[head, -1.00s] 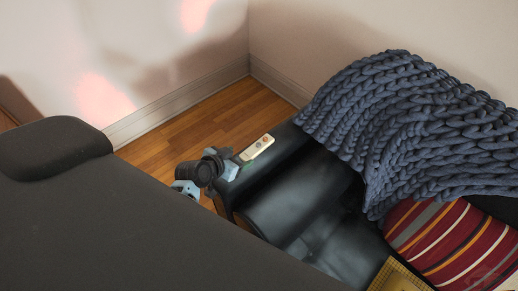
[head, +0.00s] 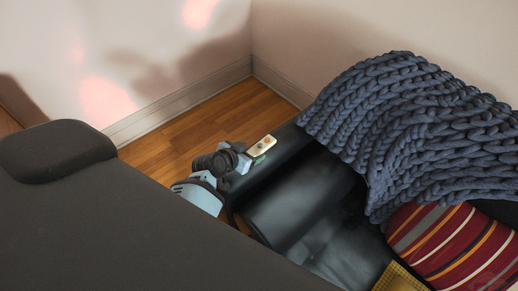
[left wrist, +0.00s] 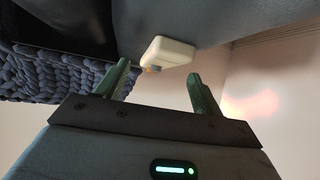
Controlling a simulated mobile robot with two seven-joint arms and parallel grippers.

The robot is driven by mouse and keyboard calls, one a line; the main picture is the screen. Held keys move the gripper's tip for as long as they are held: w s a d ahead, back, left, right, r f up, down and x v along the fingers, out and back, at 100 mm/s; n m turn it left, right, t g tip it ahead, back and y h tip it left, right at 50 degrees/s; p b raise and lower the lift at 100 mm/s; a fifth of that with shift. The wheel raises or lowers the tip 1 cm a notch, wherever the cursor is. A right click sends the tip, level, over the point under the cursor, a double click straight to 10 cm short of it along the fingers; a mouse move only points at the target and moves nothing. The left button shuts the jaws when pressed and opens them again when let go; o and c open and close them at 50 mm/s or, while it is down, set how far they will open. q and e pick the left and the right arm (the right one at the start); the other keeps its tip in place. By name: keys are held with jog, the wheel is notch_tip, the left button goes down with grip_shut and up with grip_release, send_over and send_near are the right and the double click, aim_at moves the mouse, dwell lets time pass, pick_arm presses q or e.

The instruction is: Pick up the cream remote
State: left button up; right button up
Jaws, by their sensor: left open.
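The cream remote (head: 262,147) lies on the dark armrest of the sofa in the head view, near its far left end. In the left wrist view the remote (left wrist: 168,51) shows as a pale block just beyond the fingertips. My left gripper (left wrist: 157,72) is open, with a green finger on each side of the remote's near end and nothing gripped. In the head view my left gripper (head: 252,160) is right beside the remote's near end, partly hidden by its own wrist. My right gripper is not in view.
The dark sofa (head: 290,205) carries a chunky blue knitted blanket (head: 400,120), a striped red cushion (head: 445,245) and a yellow item (head: 398,278). A wall corner and wooden floor (head: 190,130) lie behind the armrest. A large dark surface (head: 110,225) fills the lower left.

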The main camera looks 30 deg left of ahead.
aim_at(256, 150)
pick_arm(q)
jog(key=shift+x, duration=1.5)
jog(key=shift+c, duration=0.5)
